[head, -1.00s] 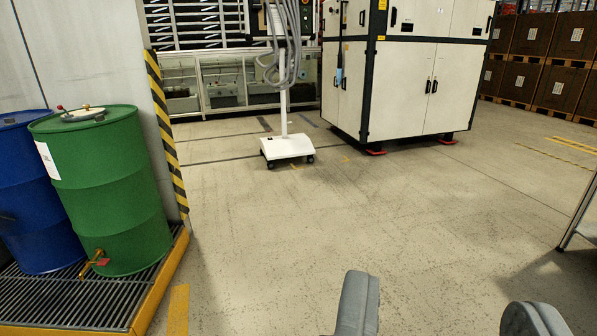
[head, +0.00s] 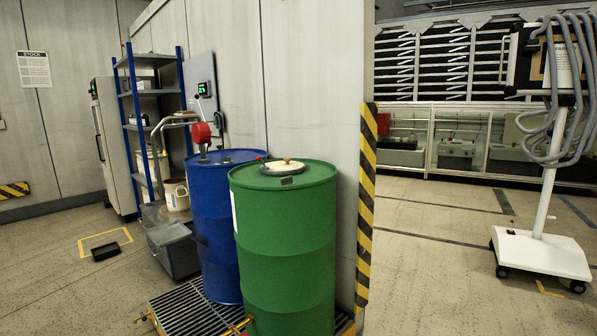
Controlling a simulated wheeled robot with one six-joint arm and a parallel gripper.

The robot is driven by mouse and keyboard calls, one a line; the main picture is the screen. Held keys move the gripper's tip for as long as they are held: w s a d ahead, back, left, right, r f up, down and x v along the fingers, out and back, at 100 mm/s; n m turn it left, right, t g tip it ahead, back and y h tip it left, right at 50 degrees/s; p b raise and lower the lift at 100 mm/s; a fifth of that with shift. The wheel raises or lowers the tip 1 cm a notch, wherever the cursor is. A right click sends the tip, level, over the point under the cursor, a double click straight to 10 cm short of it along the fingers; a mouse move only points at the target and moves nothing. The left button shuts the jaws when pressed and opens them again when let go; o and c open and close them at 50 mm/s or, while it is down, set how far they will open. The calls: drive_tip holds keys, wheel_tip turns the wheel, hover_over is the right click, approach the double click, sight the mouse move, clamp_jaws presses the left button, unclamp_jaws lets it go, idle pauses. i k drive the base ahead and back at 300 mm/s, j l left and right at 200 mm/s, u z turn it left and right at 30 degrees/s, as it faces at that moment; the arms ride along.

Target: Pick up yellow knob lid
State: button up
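A small round lid (head: 282,166) in pale yellow with a raised knob sits on top of the green drum (head: 287,240). A dark grey ring or fitting lies around it, and a small red-tipped part is beside it at the left. The green drum stands upright on a grated pallet (head: 190,312). My gripper is not in this view, so I cannot see its fingers.
A blue drum (head: 214,230) with a red-headed pump (head: 201,133) stands behind the green one. A striped wall edge (head: 366,210) rises close at the right. A wheeled stand (head: 541,250) is further right. Floor (head: 430,275) between is clear.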

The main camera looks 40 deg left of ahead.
sight(286, 167)
drive_tip(key=i+u, duration=0.25)
drive_tip(key=i, duration=0.6)
drive_tip(key=i+l+u, duration=0.1)
drive_tip(key=i+u, duration=0.15)
drive_tip(key=i, duration=0.55)
drive_tip(key=i+j+u, duration=0.1)
drive_tip(key=i+u, duration=0.7)
drive_tip(key=i+l+u, duration=0.2)
drive_tip(key=i+u, duration=0.2)
drive_tip(key=i, duration=0.1)
